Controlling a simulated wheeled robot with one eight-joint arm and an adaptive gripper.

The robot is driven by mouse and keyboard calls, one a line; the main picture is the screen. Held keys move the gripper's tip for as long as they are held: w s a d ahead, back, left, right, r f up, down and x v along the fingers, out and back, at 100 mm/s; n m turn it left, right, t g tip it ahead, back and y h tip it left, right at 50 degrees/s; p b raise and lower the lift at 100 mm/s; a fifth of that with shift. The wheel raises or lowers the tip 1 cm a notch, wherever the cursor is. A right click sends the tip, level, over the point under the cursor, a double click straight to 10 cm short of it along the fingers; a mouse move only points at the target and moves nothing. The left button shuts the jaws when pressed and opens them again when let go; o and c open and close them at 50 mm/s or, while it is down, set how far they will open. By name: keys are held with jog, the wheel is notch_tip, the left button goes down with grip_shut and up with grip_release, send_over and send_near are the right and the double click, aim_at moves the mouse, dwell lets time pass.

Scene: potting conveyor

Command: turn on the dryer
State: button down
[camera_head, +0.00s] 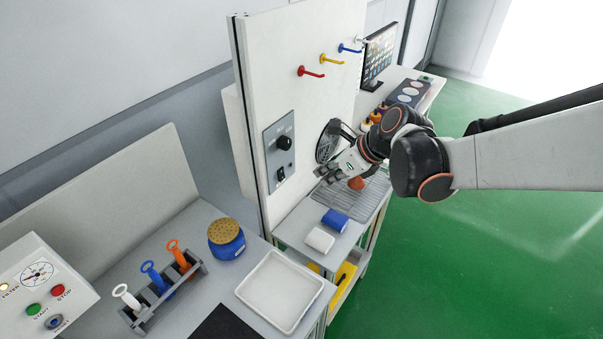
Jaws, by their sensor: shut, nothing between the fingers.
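The dryer's grey control plate (271,155) is on the white upright panel. It carries a round black knob (284,143) at the top and a small dark switch (281,174) below. The switch's position is too small to tell. A round black fan grille (327,142) sits on the panel to the right of the plate, partly hidden by my arm. My gripper (323,175) is shut and empty, to the right of the switch and apart from it, in front of the panel and above the wire rack (372,197).
An orange-red object (356,183) is on the rack beside my gripper. Blue (335,220) and white (319,240) blocks lie in front. Red (311,72), yellow (332,59) and blue hooks (350,49) stick out above. A white tray (258,308) is at front left; green floor is clear on the right.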

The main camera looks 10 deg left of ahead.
aim_at(282, 174)
jog(key=w+a+r+b+x, duration=0.1)
jog(key=a+b+x, duration=0.1)
jog(key=x, duration=1)
jog(key=shift+a, duration=0.25)
jog(key=shift+w+a, duration=0.1)
